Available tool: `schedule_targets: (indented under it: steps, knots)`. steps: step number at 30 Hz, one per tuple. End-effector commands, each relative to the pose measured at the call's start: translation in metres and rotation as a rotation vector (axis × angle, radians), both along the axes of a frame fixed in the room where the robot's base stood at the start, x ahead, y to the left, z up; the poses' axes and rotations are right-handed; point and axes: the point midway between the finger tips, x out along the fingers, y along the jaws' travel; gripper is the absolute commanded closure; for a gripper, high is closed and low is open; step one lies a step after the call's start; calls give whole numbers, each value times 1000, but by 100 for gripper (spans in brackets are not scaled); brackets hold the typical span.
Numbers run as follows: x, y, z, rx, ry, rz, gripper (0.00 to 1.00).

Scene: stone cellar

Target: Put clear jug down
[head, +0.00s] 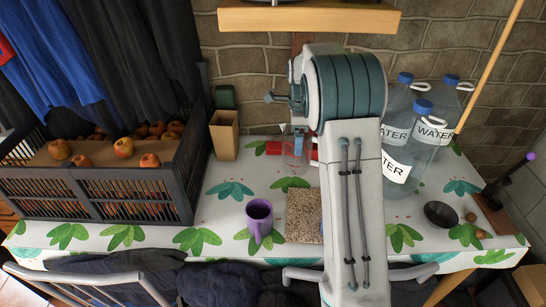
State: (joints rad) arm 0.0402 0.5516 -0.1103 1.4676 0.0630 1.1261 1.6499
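A clear jug (293,155), see-through and small in the picture, shows just left of my arm, in front of a red object near the back of the table. Its right side is hidden behind my arm. I cannot tell whether its base touches the cloth or hangs above it. My gripper (299,131) is mostly hidden below my wrist, close to the top of the jug. Its fingers do not show clearly, so its hold on the jug cannot be seen.
The leaf-patterned table (228,172) holds a purple mug (259,217), a speckled board (303,215), a black crate (128,192) of apples, a cardboard box (224,135), several water bottles (421,143) and a dark bowl (440,214). A shelf (310,19) overhangs. Clear cloth lies left of the mug.

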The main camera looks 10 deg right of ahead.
Motion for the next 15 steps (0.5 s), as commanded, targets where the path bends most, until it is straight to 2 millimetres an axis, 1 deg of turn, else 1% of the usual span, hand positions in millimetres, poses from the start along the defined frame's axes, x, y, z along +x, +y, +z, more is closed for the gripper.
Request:
schedule_targets:
  steps: [1,3,7,10,15]
  knots:
    - [7,12,-7,1,4,5,52]
    - [15,26,-16,1,3,5,52]
    - [29,48,-32,2,3,4,52]
    - [37,58,-40,0,1,1,52]
    - [41,65,-48,0,0,0,52]
